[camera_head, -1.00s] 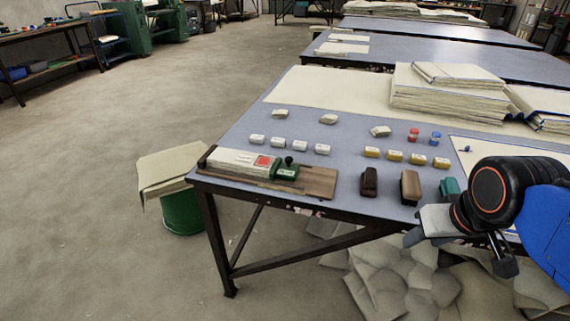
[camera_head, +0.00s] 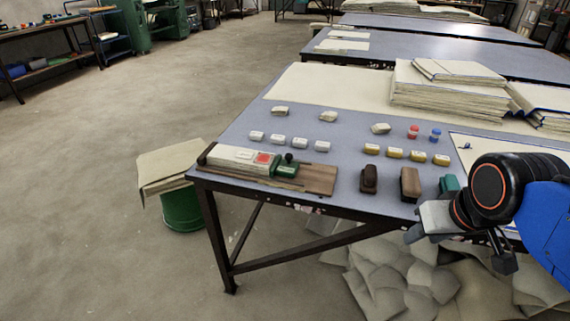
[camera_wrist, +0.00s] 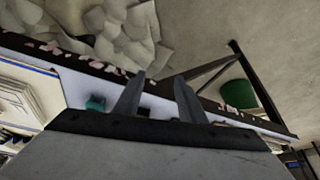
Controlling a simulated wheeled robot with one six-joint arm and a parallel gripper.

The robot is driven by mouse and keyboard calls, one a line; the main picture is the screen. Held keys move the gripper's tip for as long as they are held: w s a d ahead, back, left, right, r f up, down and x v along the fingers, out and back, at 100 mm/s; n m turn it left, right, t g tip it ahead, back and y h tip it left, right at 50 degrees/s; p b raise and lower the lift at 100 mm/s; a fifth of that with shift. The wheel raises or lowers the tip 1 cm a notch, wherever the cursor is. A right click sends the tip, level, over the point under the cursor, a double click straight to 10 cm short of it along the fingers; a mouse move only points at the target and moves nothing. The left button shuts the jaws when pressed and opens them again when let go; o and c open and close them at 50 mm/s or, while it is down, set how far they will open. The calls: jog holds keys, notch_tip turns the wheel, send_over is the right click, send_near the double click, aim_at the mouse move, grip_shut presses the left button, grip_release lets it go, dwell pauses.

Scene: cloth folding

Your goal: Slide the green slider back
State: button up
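The green slider (camera_head: 286,170) with a dark round knob sits on a wooden board (camera_head: 318,180) at the table's front left corner. It is against the right end of a pale block with a red patch (camera_head: 264,158). My gripper (camera_head: 458,247) is at the right, in front of the table's front edge, well apart from the slider. In the wrist view my gripper's two fingers (camera_wrist: 160,88) stand apart with nothing between them. The slider cannot be made out in the wrist view.
Two brown blocks (camera_head: 410,184) and a teal block (camera_head: 449,184) stand near the table's front edge. Rows of small white and yellow blocks (camera_head: 395,153) lie behind. A green bin (camera_head: 182,212) stands left of the table (camera_head: 350,150). Cloth lies beneath.

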jog(key=w+a+r+n+g, duration=0.1)
jog(key=w+a+r+n, duration=0.2)
jog(key=w+r+n, duration=0.3)
notch_tip(320, 180, up, 15)
jog(key=n+g, duration=0.4)
jog(key=n, duration=1.4)
send_over(289, 155)
notch_tip(289, 155, down, 18)
jog(key=shift+r, duration=0.2)
grip_shut()
